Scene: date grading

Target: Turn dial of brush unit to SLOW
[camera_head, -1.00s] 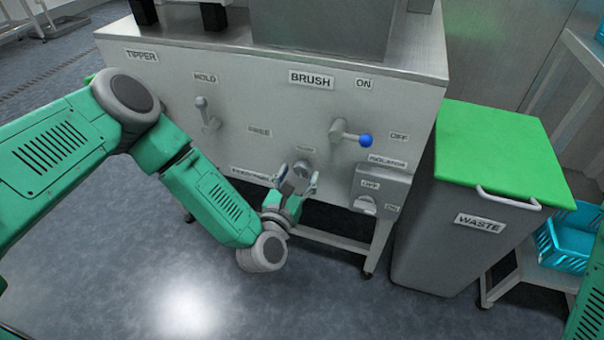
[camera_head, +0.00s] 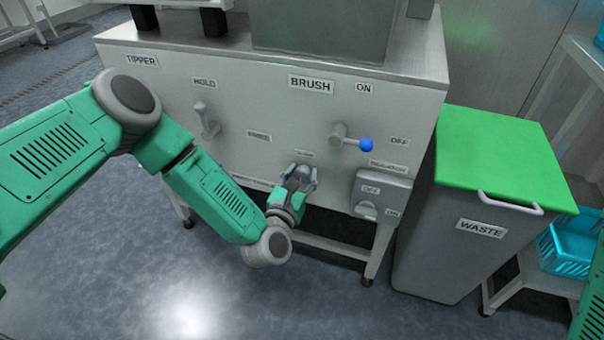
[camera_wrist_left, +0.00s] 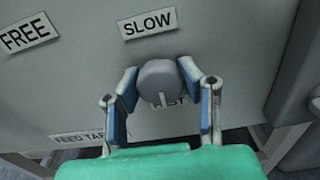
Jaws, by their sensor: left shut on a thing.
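The brush unit's dial (camera_head: 303,172) is a round grey knob low on the front panel (camera_head: 236,92). In the left wrist view the dial (camera_wrist_left: 158,76) has a pale pointer mark aimed down at a partly covered label ending in "ST" (camera_wrist_left: 176,102). The SLOW label (camera_wrist_left: 148,23) is above the dial. My left gripper (camera_wrist_left: 159,72) is shut on the dial, one finger on each side. In the head view my left gripper (camera_head: 302,178) reaches up to the dial from below. My right gripper is out of view.
A blue-tipped lever (camera_head: 365,145) sticks out above and right of the dial. A grey isolator box (camera_head: 383,187) is at the right, and a hold lever (camera_head: 207,118) at the left. A waste bin (camera_head: 440,240) with a green lid stands right of the unit.

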